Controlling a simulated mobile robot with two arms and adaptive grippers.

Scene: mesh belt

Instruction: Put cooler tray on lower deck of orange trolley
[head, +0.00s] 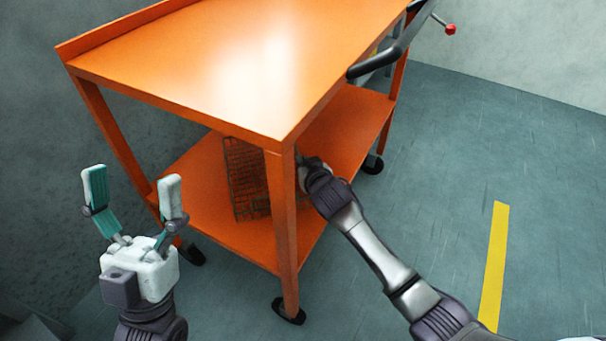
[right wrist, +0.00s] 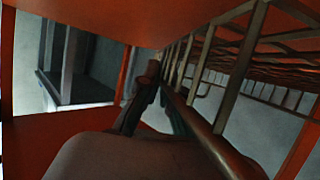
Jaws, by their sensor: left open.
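The orange trolley (head: 210,65) stands in the middle of the head view. A wire-mesh tray (head: 244,182), which I take as the cooler tray, shows above its lower deck (head: 192,182), looking steeply tilted or on edge. I cannot tell how it is supported. Its bars fill the right of the right wrist view (right wrist: 240,70). My right arm reaches in under the top deck; its gripper is mostly hidden behind the front leg. In the right wrist view part of my right gripper (right wrist: 143,98) is beside the tray's rim; its grip is unclear. My left gripper (head: 132,190) is open and empty, left of the trolley.
The trolley's front leg (head: 284,230) stands between the tray and my right arm. The top deck overhangs the lower one. A dark handle (head: 392,52) juts out at the upper right. A grey wall is close on the left; floor with a yellow stripe (head: 494,265) is clear right.

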